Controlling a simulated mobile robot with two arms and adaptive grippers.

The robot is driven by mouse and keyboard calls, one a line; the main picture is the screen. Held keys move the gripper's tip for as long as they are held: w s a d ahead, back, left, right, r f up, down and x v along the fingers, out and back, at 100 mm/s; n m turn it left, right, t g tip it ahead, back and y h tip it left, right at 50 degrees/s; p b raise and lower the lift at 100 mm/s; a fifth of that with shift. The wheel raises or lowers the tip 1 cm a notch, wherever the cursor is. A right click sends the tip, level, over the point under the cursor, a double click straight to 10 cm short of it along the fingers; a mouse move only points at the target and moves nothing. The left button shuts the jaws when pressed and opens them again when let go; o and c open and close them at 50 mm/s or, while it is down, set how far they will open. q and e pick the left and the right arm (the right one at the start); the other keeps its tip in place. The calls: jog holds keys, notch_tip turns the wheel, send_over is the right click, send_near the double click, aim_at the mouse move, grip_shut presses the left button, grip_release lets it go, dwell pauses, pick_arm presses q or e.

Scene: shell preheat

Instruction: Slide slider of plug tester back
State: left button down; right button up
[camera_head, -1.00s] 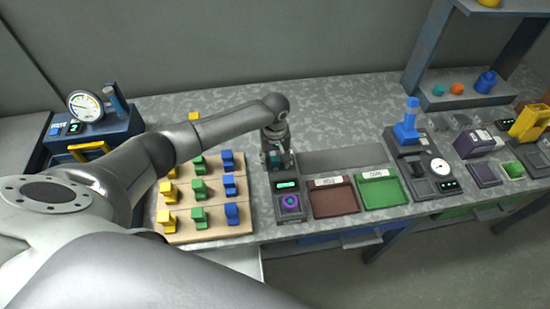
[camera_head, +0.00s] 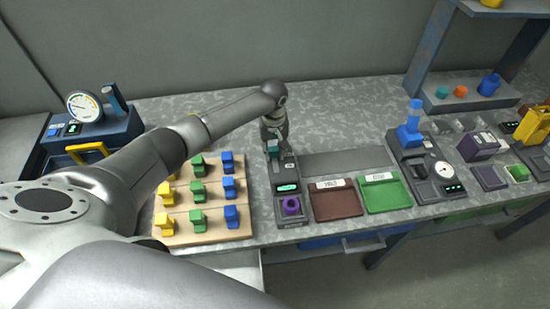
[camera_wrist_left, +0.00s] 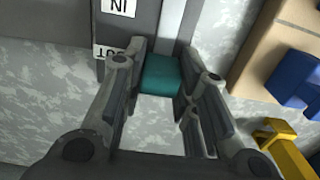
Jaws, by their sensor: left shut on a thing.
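The plug tester (camera_head: 288,210) is a narrow dark grey unit on the bench, with a lit green display (camera_head: 287,188) and a purple round part (camera_head: 291,205) near its front end. Its teal slider (camera_head: 273,152) is at the back end. My left gripper (camera_head: 273,148) is shut on this slider. In the left wrist view the teal slider (camera_wrist_left: 160,76) sits between both fingers, beside the labels IN and OUT on the grey housing. The OUT label is partly hidden by a finger. My right gripper is not in view.
A wooden board (camera_head: 203,237) with yellow, green and blue blocks lies left of the tester. A brown tray (camera_head: 335,200) and a green tray (camera_head: 385,194) lie to its right. The bench behind the tester is clear.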

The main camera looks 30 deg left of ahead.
aim_at(273, 147)
pick_arm(q)
jog(key=shift+w+a+r, duration=0.15)
jog(key=c, duration=1.1)
grip_release()
notch_tip(273, 147, up, 12)
jog(key=shift+f, duration=0.1)
